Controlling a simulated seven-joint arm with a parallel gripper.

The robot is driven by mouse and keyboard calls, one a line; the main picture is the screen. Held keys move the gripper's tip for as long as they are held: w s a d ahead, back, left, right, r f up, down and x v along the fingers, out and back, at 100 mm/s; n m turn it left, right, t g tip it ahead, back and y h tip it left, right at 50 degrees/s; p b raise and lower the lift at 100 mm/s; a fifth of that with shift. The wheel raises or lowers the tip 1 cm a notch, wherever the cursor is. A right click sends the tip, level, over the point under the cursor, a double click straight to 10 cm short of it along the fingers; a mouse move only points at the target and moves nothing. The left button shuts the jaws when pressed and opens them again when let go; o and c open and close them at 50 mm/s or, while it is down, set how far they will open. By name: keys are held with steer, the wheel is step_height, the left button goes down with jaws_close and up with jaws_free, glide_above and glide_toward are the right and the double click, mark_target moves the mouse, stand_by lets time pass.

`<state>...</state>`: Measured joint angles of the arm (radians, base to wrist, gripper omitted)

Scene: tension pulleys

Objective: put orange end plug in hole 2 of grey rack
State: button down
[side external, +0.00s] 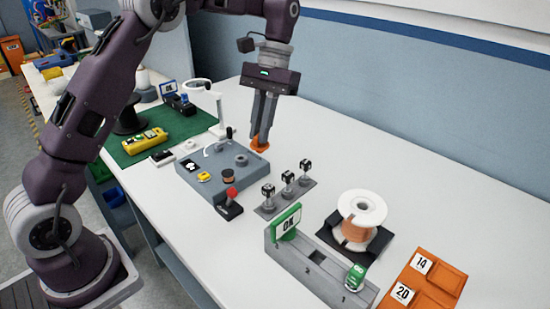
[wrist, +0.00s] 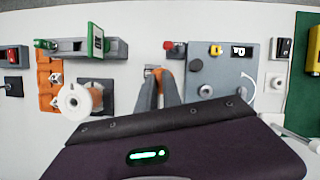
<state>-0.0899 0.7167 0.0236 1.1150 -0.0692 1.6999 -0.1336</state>
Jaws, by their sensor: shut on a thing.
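My gripper (side external: 261,138) points down behind the grey pulley board, shut on the orange end plug (side external: 260,147). The plug shows as an orange patch below the fingertips, largely covered by them; I cannot tell if it touches the board or table. In the wrist view the plug (wrist: 167,78) is between the fingertips (wrist: 160,78). The grey rack (side external: 287,259) stands at the front right, with numbers 1 and 2 on its front. A green plug (side external: 355,277) is at its number 1 end. The opening near number 2 (side external: 316,257) looks empty. A green OK sign (side external: 287,222) stands at the rack's left end.
Several small black-and-silver posts (side external: 287,178), a white spool (side external: 362,212) and orange trays (side external: 440,277) stand nearby. The table at the back right is clear.

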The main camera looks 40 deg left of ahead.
steer(key=s+d+m+y, duration=0.2)
steer(key=s+d+m, duration=0.2)
steer(key=d, duration=0.8)
steer(key=s+d+m+y, duration=0.1)
steer(key=s+d+m, duration=0.25)
steer(key=d, duration=0.75)
steer(key=shift+s+d+f, duration=0.1)
steer(key=shift+f, duration=1.45)
steer(key=shift+s+d+f, duration=0.1)
steer(key=shift+f, duration=1.4)
steer(key=shift+f, duration=0.25)
steer(key=shift+f, duration=1.05)
steer(key=c, duration=1.4)
jaws_free()
steer(key=shift+c, duration=0.2)
